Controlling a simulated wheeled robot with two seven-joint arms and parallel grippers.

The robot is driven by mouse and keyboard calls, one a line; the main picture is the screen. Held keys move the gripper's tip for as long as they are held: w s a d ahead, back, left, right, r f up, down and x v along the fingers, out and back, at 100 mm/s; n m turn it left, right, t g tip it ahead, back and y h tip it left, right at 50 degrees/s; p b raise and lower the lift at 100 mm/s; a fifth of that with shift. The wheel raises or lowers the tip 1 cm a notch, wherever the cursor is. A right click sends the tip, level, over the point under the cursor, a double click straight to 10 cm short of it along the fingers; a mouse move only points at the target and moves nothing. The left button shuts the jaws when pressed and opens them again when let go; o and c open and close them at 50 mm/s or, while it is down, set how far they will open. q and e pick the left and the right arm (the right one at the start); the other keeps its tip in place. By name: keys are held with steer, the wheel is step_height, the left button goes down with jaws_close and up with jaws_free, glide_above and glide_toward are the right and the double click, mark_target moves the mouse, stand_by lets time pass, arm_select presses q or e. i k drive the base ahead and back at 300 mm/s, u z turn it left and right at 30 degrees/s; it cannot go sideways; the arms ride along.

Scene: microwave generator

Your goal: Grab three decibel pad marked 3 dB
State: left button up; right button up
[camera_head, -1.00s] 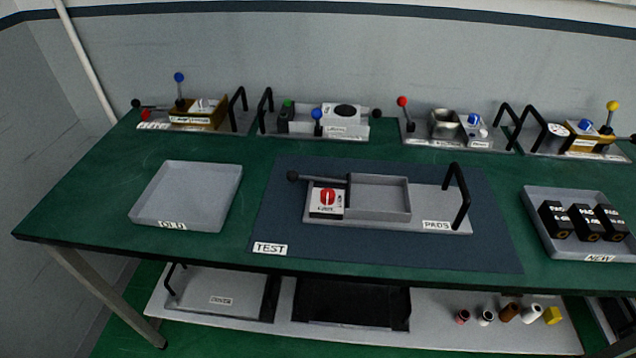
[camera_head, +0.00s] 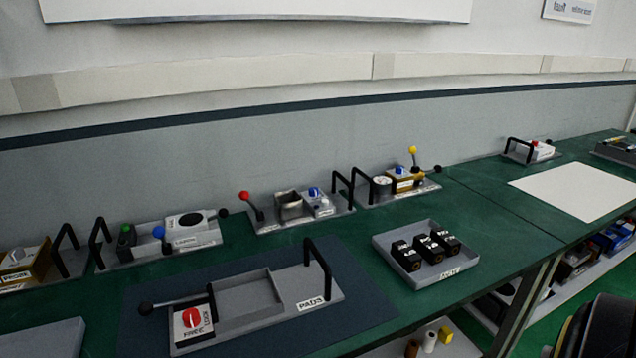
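Several black box-shaped pads (camera_head: 424,251) with white lettering stand in a row in the grey tray labelled NEW (camera_head: 381,242), right of centre on the green bench. Their lettering is too small to read now, so I cannot tell which is 3 dB. The grey PADS fixture (camera_head: 282,318) lies on the dark blue mat to the left of the tray, with an empty shallow pocket, a black handle and a red knob marked FREE/LOCK. Neither of my grippers shows in the view.
Fixtures with handles and coloured knobs line the bench's back edge, including a red-knobbed one (camera_head: 299,207) and a yellow-knobbed one (camera_head: 402,182). A white sheet (camera_head: 578,191) lies on the bench at right. Green bench surface is clear around the tray.

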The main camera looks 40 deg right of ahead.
mark_target(432, 252)
steer(key=z, duration=2.85)
steer(key=i, duration=0.85)
steer(key=u, duration=1.4)
